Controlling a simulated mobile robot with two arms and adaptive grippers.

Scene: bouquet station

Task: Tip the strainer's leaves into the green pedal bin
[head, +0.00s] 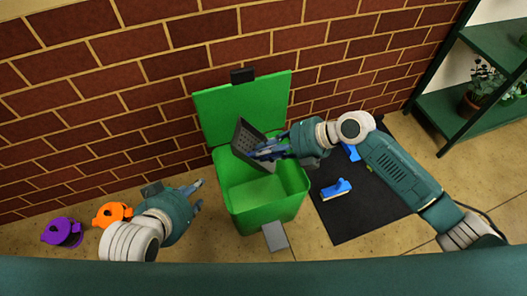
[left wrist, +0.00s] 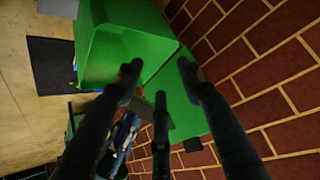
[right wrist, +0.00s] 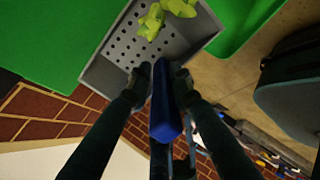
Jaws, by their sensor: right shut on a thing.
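The strainer (head: 243,141) is a dark grey perforated pan, steeply tilted in the head view, over the back of the bin opening near the lid. My right gripper (head: 270,149) is shut on its blue handle (right wrist: 165,105). In the right wrist view, yellow-green leaves (right wrist: 152,22) lie on the strainer's perforated floor (right wrist: 130,48); the head view does not show them. The green pedal bin (head: 262,215) stands below with its lid (head: 240,102) raised against the wall; its visible floor looks bare. My left gripper (head: 199,195) is open and empty, left of the bin.
A grey pedal (head: 275,236) sticks out at the bin's front. A dark mat (head: 365,208) with a blue brush (head: 337,189) lies to the right. Orange (head: 112,214) and purple (head: 62,232) cans stand at left. Green shelves (head: 460,110) with plants stand right. A brick wall is behind.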

